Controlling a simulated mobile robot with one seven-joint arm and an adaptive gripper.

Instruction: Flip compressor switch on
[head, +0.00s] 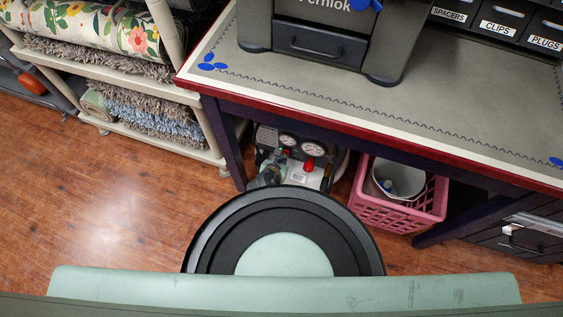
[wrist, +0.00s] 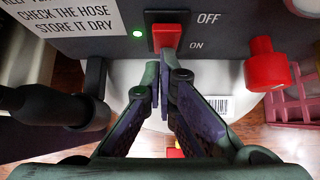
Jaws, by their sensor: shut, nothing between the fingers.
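The compressor (head: 313,177) stands on the floor under the workbench, with gauges and a red knob showing. In the wrist view its dark panel (wrist: 228,52) fills the top. A red switch lever (wrist: 167,37) sits on a black plate between the words OFF, upper right, and ON, lower right. The lever lies toward the lower, ON side, and a green light (wrist: 137,34) glows to its left. My gripper (wrist: 158,66) is shut and empty, its fingertips just below the lever; I cannot tell if they touch it. In the head view the gripper is hard to make out.
A red knob (wrist: 265,62) sticks out to the right of the switch. A pink crate (head: 398,205) stands right of the compressor. The workbench (head: 440,95) is above, with its leg (head: 222,140) close on the left. A shelf with rugs (head: 135,115) is further left. Open wood floor lies left.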

